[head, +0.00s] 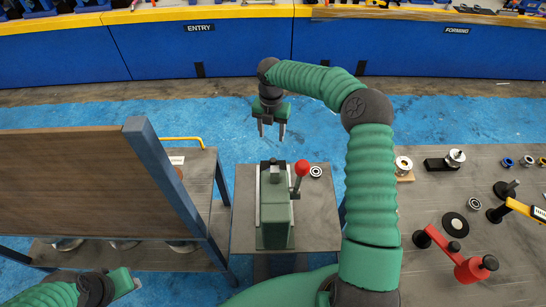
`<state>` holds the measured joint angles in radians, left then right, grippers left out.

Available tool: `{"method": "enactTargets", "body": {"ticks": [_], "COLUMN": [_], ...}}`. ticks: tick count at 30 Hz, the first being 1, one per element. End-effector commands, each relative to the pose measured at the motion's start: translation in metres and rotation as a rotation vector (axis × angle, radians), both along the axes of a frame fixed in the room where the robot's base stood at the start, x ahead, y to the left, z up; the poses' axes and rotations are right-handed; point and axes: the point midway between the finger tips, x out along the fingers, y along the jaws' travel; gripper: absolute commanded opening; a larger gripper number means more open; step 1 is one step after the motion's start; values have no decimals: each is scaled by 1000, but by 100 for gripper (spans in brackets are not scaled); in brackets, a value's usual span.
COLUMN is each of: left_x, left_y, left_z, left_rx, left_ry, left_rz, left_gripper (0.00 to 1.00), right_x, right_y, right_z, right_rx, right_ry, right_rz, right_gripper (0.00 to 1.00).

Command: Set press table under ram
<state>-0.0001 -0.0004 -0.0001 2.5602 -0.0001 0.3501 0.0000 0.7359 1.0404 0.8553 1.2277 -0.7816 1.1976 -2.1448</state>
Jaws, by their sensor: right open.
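A green press (274,212) with a red-knobbed lever (301,168) stands upright on a small grey stand (318,225). I look down on its top, so its ram and press table are hidden or cannot be told apart. My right gripper (271,134) is open and empty, with its fingers pointing down. In the picture it is beyond the press and apart from it. My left gripper (132,284) is low at the left, far from the press. Whether its fingers are open or shut does not show.
A bearing ring (316,172) lies on the stand beside the press. A brown panel (75,185) with a blue frame stands at the left. A bench (420,215) at the right carries rings, fixtures and a red-handled tool (468,265). Blue counters (200,50) run along the back.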

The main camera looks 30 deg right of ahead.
Motion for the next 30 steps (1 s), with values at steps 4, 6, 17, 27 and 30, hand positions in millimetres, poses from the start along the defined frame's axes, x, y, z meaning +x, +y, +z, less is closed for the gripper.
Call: {"method": "enactTargets", "body": {"ticks": [4, 6, 17, 27, 30], "left_x": [0, 0, 0, 0, 0], "left_y": [0, 0, 0, 0, 0], "left_z": [4, 6, 14, 14, 14], "left_rx": [0, 0, 0, 0, 0], "left_ry": [0, 0, 0, 0, 0], "left_rz": [1, 1, 0, 0, 0], "left_gripper": [36, 36, 36, 36, 36], "right_x": [-1, 0, 0, 1, 0], "right_y": [-5, -6, -5, -5, -6], "right_z": [-41, -61, -139, -151, -151], "right_rx": [10, 12, 9, 6, 7], "right_ry": [6, 6, 2, 1, 1], "right_rz": [-2, -2, -3, -3, -3], "right_gripper": [51, 51, 51, 51, 43]}}
